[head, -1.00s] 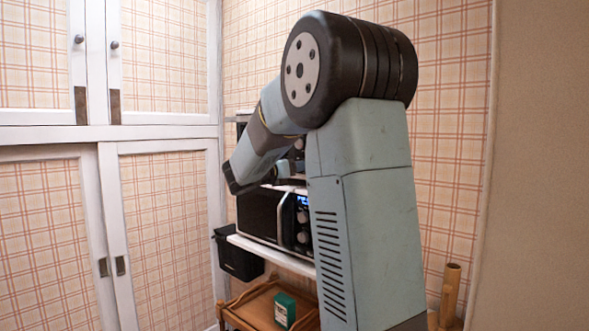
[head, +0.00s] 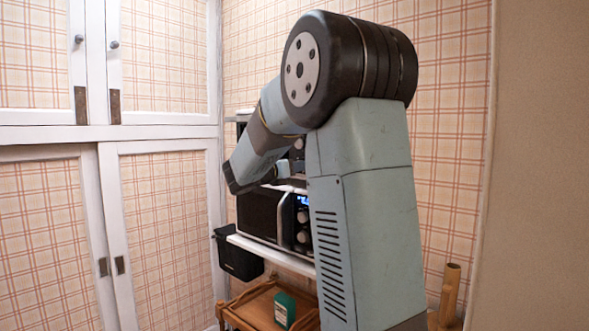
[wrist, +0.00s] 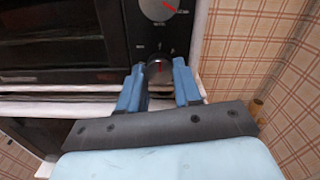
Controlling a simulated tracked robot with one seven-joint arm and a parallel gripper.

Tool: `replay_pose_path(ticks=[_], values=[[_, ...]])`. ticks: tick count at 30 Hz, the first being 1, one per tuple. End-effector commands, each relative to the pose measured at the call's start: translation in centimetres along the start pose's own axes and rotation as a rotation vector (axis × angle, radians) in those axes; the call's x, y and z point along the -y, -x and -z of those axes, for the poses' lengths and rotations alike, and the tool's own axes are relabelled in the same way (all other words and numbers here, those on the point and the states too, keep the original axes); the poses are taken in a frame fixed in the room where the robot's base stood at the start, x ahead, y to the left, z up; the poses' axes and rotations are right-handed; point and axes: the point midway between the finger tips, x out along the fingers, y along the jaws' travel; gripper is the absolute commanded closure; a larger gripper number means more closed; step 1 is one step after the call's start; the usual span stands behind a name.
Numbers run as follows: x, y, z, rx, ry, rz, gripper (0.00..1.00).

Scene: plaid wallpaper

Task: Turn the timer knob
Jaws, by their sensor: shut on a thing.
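A dark appliance (wrist: 60,40) with a glass front fills the upper left of the wrist view. Its control panel has an upper knob (wrist: 157,10) with a red pointer and a lower dark knob (wrist: 158,72) with a short red mark. My gripper (wrist: 159,67) has its two blue fingers on either side of the lower knob and is shut on it. The knob's lower part is hidden, and its label is too small to read. In the head view my arm hides most of this appliance and the fingertips.
A second appliance (head: 259,213) with a blue display stands below on a white shelf (head: 275,255). A black bin (head: 240,260) hangs at the shelf's left. A wooden cart (head: 250,303) with a green box (head: 285,309) is underneath. White cabinets (head: 165,133) stand at the left.

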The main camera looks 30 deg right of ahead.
Motion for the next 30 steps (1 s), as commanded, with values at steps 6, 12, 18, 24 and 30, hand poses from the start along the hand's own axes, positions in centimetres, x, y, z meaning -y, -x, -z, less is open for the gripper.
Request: replay_pose_path(ticks=[6,12,18,24,30], values=[[-0.08,0.06,-0.01,0.000,-0.089,-0.002,0.97],[-0.10,0.07,-0.02,0.000,-0.244,-0.003,0.97],[-0.10,0.07,-0.01,0.000,-0.433,-0.003,0.97],[-0.09,0.07,0.00,-0.001,-0.624,-0.002,0.97],[-0.09,0.07,0.02,-0.001,-0.814,-0.002,0.97]])
